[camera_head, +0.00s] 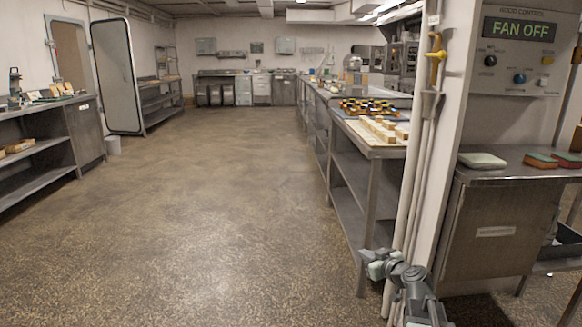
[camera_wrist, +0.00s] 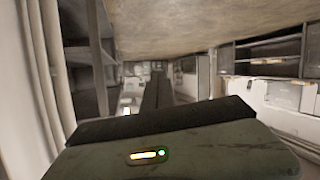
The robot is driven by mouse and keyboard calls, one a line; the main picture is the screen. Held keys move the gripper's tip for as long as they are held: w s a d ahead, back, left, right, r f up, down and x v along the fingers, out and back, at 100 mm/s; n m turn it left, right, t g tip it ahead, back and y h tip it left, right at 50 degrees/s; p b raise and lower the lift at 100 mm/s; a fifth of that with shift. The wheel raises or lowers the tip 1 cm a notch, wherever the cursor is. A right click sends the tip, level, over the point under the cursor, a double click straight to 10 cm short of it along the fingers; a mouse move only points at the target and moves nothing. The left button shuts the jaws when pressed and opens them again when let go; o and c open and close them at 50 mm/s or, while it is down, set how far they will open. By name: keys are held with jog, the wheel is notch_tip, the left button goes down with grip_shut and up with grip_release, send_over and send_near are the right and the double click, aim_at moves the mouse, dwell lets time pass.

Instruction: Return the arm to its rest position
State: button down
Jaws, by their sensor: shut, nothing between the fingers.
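My arm (camera_head: 412,285) shows at the lower right of the head view, folded low in front of the white pipes. My gripper (camera_head: 372,264) is at its left end, beside the front leg of the steel table, and holds nothing that I can see. In the wrist view my gripper (camera_wrist: 157,78) reaches away as one narrow dark shape, with its fingers together. The wrist picture is upside down, with the floor at its top.
White vertical pipes (camera_head: 413,170) and a steel cabinet (camera_head: 497,235) stand close to my arm. The steel table (camera_head: 372,150) holds pale blocks (camera_head: 383,129). A panel (camera_head: 519,45) reads FAN OFF. The floor (camera_head: 200,210) at centre and left is clear.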

jog(key=s+a+f+n+g, duration=0.1)
jog(key=s+a+f+g, duration=0.4)
jog(key=a, duration=0.5)
jog(key=s+a+f+n+g, duration=0.1)
jog(key=s+a+f+g, duration=0.2)
jog(key=s+a+f, duration=0.45)
jog(key=s+d+f+m+g+h, duration=0.3)
jog(key=s+d+m+g+h, duration=0.15)
jog(key=s+d+m, duration=0.4)
notch_tip(320, 180, up, 38)
jog(key=s+a+n+g+p, duration=0.1)
jog(key=p, duration=3.7)
jog(key=shift+s+a, duration=0.25)
jog(key=shift+a, duration=0.1)
jog(key=shift+f, duration=0.1)
